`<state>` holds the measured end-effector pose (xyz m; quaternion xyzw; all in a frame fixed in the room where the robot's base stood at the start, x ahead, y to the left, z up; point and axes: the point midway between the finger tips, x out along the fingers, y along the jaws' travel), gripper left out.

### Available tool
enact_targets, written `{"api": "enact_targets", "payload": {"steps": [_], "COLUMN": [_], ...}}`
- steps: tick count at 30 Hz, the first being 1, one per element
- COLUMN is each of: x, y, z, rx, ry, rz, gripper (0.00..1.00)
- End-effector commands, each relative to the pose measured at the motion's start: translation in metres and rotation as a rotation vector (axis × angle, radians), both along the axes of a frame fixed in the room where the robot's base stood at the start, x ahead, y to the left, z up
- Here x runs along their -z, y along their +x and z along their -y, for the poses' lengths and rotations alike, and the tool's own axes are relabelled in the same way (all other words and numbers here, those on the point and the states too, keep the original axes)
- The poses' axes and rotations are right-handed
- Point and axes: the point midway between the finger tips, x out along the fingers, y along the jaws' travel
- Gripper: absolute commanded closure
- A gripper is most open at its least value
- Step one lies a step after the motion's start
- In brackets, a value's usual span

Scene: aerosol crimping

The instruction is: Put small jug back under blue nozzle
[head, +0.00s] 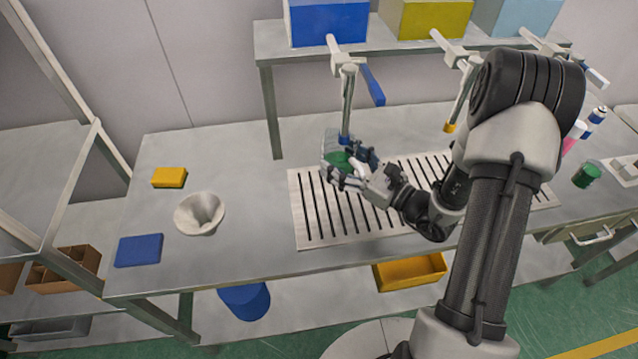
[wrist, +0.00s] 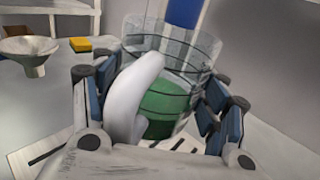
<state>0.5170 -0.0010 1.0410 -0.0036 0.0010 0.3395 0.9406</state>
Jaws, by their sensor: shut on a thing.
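The small jug (head: 334,146) is clear, with green contents (wrist: 166,108) low inside and a white handle (wrist: 132,97) facing my gripper. My gripper (head: 354,168) is shut on the jug, its fingers on both sides in the wrist view (wrist: 158,92). The blue nozzle (head: 345,139) ends the grey pipe that comes down from the tap under the blue tank (head: 328,22). In the head view the nozzle tip overlaps the jug's top right part. The jug's base is partly hidden by my fingers, so I cannot tell whether it touches the grate.
A slotted drip grate (head: 310,215) lies below the nozzles. A yellow nozzle (head: 449,127) hangs to the right. A green-topped jar (head: 587,175) stands at right.

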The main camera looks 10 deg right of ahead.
Motion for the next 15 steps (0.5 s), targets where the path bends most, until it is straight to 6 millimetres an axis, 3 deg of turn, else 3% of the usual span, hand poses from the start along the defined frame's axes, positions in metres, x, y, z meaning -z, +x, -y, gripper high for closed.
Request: {"api": "enact_targets", "payload": {"steps": [6,15], "x": [0.044,0.071], "y": [-0.001,-0.001], "z": [0.0,0.0], "rx": [0.004,0.004], "ry": [0.006,0.005], "rz": [-0.005,-0.004], "gripper": [0.75,0.75]}}
